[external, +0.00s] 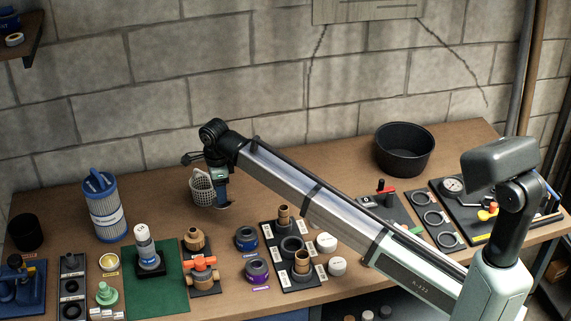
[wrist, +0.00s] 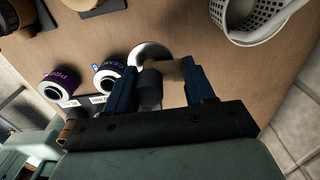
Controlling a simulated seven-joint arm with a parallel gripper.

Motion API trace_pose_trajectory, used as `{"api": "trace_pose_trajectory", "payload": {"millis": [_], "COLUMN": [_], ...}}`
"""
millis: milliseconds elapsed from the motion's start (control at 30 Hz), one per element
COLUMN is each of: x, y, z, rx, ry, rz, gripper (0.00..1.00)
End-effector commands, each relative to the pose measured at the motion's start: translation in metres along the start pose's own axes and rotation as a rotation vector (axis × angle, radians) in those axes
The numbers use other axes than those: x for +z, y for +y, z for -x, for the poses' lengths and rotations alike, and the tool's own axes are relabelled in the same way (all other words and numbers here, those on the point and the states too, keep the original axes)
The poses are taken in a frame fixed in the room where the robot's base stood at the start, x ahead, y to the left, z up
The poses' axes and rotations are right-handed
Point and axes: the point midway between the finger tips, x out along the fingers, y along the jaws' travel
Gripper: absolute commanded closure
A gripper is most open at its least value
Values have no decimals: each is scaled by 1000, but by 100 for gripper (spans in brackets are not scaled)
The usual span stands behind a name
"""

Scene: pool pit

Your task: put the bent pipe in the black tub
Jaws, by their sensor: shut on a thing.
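My gripper (external: 222,198) is held above the back-left middle of the bench, beside a grey mesh basket. In the wrist view, its two blue fingers (wrist: 163,82) are closed around a dark grey, rounded piece (wrist: 150,88), which I take to be the bent pipe. Its bend is mostly hidden by the fingers, and a lighter tan patch shows beside it. In the external view the held piece is too small to make out clearly. The black tub (external: 404,153) stands at the back right of the bench, upright and well apart from my gripper; its visible inside looks empty.
The mesh basket (external: 202,188) is close beside my gripper, also in the wrist view (wrist: 262,20). A blue filter cartridge (external: 103,207) stands left. Bench left of the tub is fairly clear.

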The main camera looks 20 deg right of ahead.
Motion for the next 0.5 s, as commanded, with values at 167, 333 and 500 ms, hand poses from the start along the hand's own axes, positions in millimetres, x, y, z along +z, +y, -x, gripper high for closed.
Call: {"api": "trace_pose_trajectory", "payload": {"millis": [167,333,500], "x": [0,1,1], "y": [0,-1,-2], "z": [5,23,53], "rx": [-1,-2,-2], "ry": [-1,-2,-2], "rz": [0,0,0], "gripper": [85,85,85]}}
